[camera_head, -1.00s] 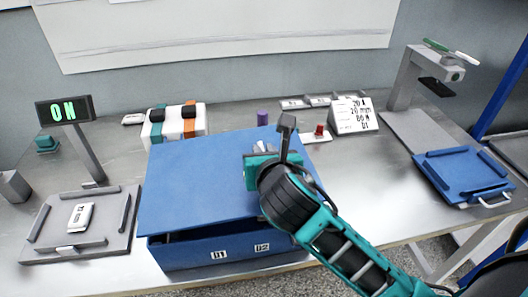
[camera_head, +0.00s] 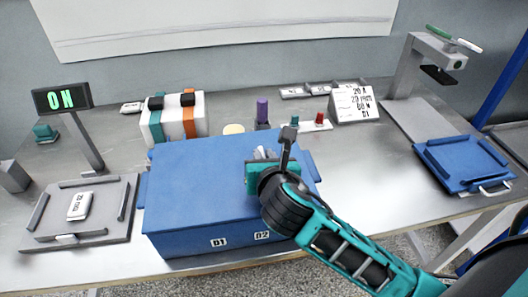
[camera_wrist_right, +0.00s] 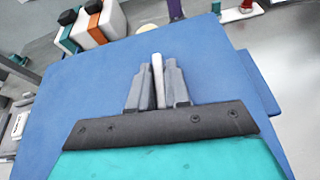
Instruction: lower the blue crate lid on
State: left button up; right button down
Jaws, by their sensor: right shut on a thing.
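The blue crate (camera_head: 190,237) stands on the bench with labels D1 and D2 on its front. The blue lid (camera_head: 205,172) lies level over the crate's top, and no gap shows along the front edge. My right gripper (camera_head: 264,155) is above the right part of the lid. In the right wrist view my right gripper (camera_wrist_right: 158,82) is shut on the lid's pale handle (camera_wrist_right: 158,68), with the lid (camera_wrist_right: 212,62) spread out beneath. The left gripper is not in view.
An ON display (camera_head: 62,98) and a grey tray (camera_head: 110,215) stand at the left. Behind the crate are a white block with coloured bands (camera_head: 173,118), a purple peg (camera_head: 262,112) and a label stand (camera_head: 354,103). A blue tray (camera_head: 465,160) lies at the right.

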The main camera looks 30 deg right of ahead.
jog(key=shift+f, duration=0.15)
jog(key=c, duration=1)
grip_release()
